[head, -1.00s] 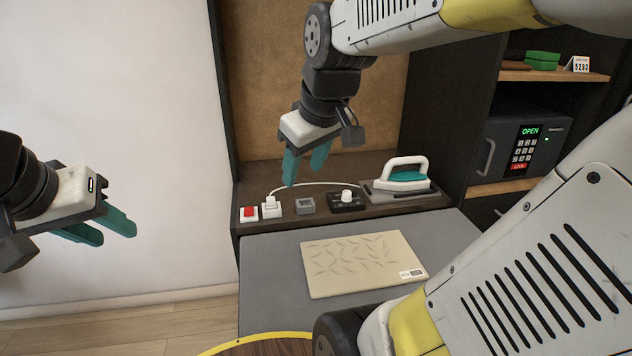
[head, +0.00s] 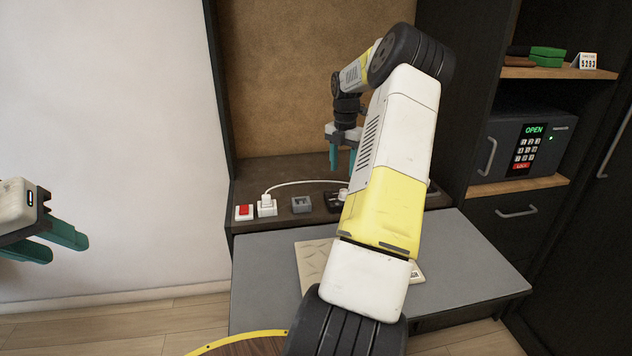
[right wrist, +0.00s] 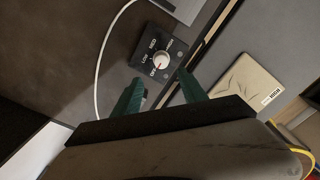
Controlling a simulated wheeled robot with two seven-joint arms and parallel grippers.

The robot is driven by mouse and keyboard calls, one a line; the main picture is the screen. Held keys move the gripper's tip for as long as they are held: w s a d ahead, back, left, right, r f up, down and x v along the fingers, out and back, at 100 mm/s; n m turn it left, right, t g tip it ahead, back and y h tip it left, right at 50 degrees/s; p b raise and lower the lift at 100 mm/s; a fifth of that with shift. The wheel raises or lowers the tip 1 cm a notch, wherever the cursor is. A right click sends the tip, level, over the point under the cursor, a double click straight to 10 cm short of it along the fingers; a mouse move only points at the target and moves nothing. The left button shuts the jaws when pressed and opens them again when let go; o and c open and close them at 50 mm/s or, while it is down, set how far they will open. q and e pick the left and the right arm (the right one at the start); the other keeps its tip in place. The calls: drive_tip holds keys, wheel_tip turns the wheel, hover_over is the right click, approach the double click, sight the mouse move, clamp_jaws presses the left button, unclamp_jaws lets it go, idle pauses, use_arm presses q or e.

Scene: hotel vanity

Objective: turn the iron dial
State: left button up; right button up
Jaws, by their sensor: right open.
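The iron dial is a pale round knob (right wrist: 160,63) on a black box (right wrist: 155,52) with OFF, LOW, MED and HIGH labels. Its red mark points toward the lower left, near OFF. In the head view the black box (head: 334,202) is partly hidden by my right arm. My right gripper (right wrist: 160,82) is open and points down above the dial. In the right wrist view the dial shows between and beyond its fingertips, apart from them. In the head view my right gripper (head: 342,160) hangs over the shelf. My left gripper (head: 68,249) is open and empty at the left edge.
A red switch (head: 244,212), a white plug (head: 267,206) with a cord and a grey socket block (head: 301,204) stand left of the dial box. The iron is mostly hidden behind my right arm.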

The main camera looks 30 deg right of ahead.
sight(344, 190)
drive_tip(key=f, duration=0.8)
drive_tip(key=shift+d+f, duration=0.25)
drive_tip(key=shift+d, duration=0.15)
clamp_jaws()
